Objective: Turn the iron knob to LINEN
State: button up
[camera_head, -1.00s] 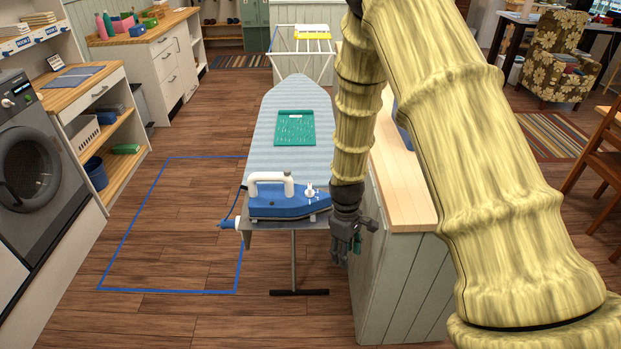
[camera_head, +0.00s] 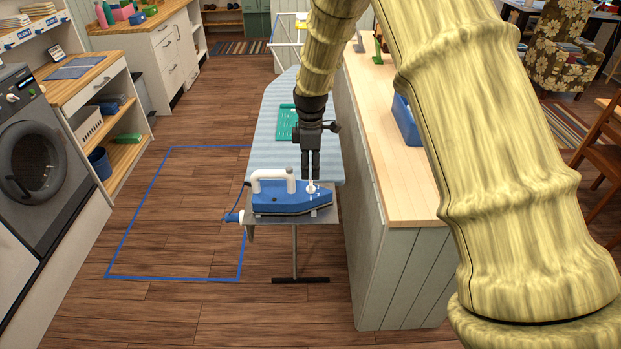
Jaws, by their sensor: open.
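The blue iron (camera_head: 292,203) with a white handle (camera_head: 272,175) rests on the grey plate (camera_head: 327,215) at the near end of the ironing board. Its small white knob (camera_head: 312,188) sits on top, toward the right end. My gripper (camera_head: 311,176) points down directly above the knob, its fingertips close to it. The jaws are open, with a narrow gap between the fingers. I cannot tell whether they touch the knob. The knob's markings, including LINEN, are too small to read.
The striped ironing board (camera_head: 270,135) carries a green sheet (camera_head: 286,122), partly hidden behind my arm. A wooden-topped counter (camera_head: 385,180) with a blue bin (camera_head: 406,120) stands close on the right. Blue tape (camera_head: 170,278) outlines clear floor on the left.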

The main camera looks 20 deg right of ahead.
aim_at(311, 183)
jog(key=shift+f+p, duration=1)
jog(key=shift+f, duration=2.2)
jog(key=c, duration=1)
